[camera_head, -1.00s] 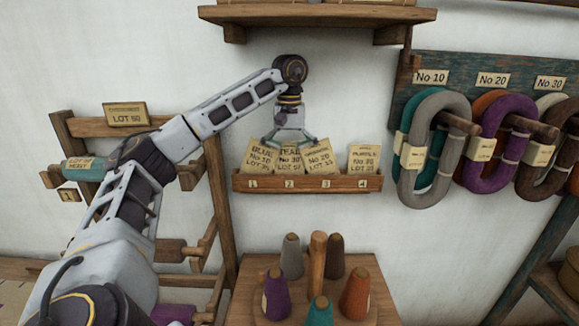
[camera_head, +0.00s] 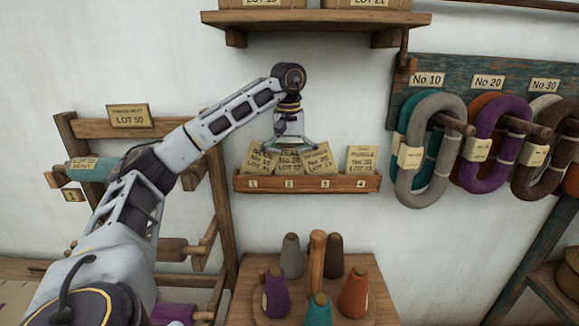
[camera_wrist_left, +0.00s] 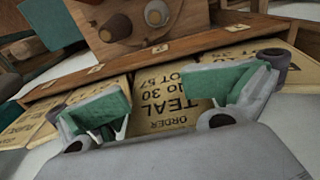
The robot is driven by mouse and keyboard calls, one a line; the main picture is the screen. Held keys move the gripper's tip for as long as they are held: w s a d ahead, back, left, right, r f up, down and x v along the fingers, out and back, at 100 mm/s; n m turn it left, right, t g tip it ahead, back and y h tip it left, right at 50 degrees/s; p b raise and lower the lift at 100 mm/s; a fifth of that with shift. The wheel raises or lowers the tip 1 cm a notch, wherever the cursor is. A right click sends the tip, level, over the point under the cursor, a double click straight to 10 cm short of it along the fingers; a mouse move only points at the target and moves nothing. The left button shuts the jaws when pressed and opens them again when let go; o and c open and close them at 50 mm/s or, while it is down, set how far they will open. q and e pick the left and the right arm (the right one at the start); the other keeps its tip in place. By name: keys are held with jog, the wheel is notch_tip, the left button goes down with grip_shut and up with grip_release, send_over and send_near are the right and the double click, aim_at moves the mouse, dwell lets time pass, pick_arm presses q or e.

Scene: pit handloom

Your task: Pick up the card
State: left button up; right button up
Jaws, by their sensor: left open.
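Several tan cards stand in the slots of a wooden card rack on the wall. The Teal No 30 card (camera_head: 289,162) is in slot 2, with cards on both sides of it. It fills the middle of the left wrist view (camera_wrist_left: 172,103), its lettering upside down there. My left gripper (camera_head: 290,148) points down at the top of this card. Its two green-padded fingers (camera_wrist_left: 165,100) are open, spread on either side of the card's lettering. I cannot tell whether they touch it. My right gripper is not in view.
The wooden rack (camera_head: 310,183) has numbered slots; a Purple card (camera_head: 362,158) stands in slot 4. A shelf (camera_head: 320,18) hangs above. Yarn hanks (camera_head: 432,150) hang at the right. Yarn cones (camera_head: 354,293) stand on a wooden stand below.

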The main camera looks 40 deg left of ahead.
pick_arm(q)
notch_tip(320, 180, down, 2)
jog(key=shift+a+f, duration=0.1)
jog(key=shift+a, duration=0.05)
jog(key=shift+s+a, duration=0.1)
jog(key=shift+a, duration=0.1)
jog(key=c, duration=0.9)
jog(key=shift+o, duration=0.2)
jog(key=shift+r, duration=0.2)
jog(key=shift+w+a+r, duration=0.1)
jog(key=shift+w+r, duration=0.2)
jog(key=shift+r, duration=0.45)
jog(key=shift+w+a+r, duration=0.1)
jog(key=shift+w+r, duration=0.2)
jog(key=shift+r, duration=0.45)
jog(key=shift+c, duration=0.3)
jog(key=shift+r, duration=1.75)
jog(key=s+d, duration=0.7)
jog(key=s, duration=0.2)
jog(key=s+d, duration=0.4)
jog(key=s, duration=0.1)
jog(key=shift+d+b, duration=0.3)
jog(key=shift+d, duration=0.05)
